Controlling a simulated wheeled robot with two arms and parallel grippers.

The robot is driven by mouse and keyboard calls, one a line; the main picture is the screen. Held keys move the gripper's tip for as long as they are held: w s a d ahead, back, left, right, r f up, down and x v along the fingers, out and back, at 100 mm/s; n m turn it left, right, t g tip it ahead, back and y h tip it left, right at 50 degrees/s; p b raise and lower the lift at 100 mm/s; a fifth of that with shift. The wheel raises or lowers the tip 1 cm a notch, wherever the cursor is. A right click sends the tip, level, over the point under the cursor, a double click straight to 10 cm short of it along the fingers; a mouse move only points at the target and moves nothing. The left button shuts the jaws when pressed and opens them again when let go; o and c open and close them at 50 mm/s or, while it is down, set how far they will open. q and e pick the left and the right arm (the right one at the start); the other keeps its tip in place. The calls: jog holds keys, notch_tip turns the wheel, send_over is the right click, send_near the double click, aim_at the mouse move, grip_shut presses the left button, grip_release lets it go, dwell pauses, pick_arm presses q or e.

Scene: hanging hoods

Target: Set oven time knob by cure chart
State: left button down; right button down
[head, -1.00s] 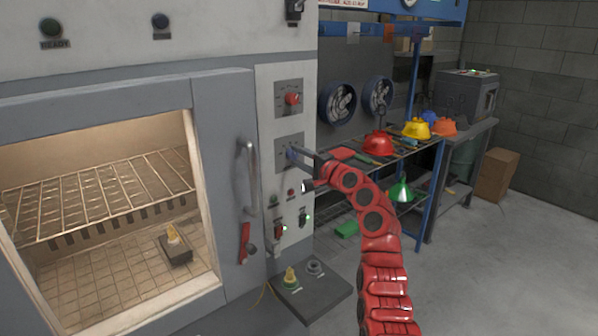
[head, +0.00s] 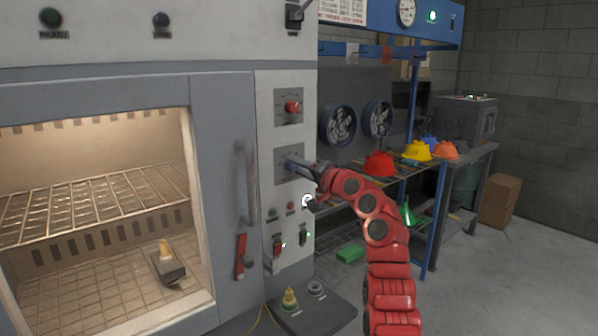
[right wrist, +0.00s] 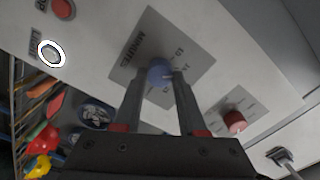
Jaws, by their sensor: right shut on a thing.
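The oven (head: 222,130) fills the left of the head view, its control panel to the right of the door. The blue time knob (right wrist: 160,72) sits on a grey plate marked MINUTES in the right wrist view. My right gripper (head: 292,164) is shut on this knob, one finger on each side, and partly hides it in the head view. The red knob (head: 293,107) is on the plate above, free of the gripper; it also shows in the right wrist view (right wrist: 235,121). A printed chart (head: 343,10) is partly visible at the top, its text too small to read. My left gripper is not in view.
A vertical door handle (head: 246,182) and a red lever (head: 241,256) are left of the panel. Switches (head: 303,235) are below the knobs. A rack with red (head: 379,164), yellow (head: 417,150) and orange hoods stands to the right.

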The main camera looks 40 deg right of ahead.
jog(key=shift+f, duration=0.1)
jog(key=shift+c, duration=2.3)
grip_release()
jog(key=s+d, duration=0.1)
jog(key=s, duration=1.6)
jog(key=shift+s+d, duration=0.15)
jog(key=shift+s, duration=0.05)
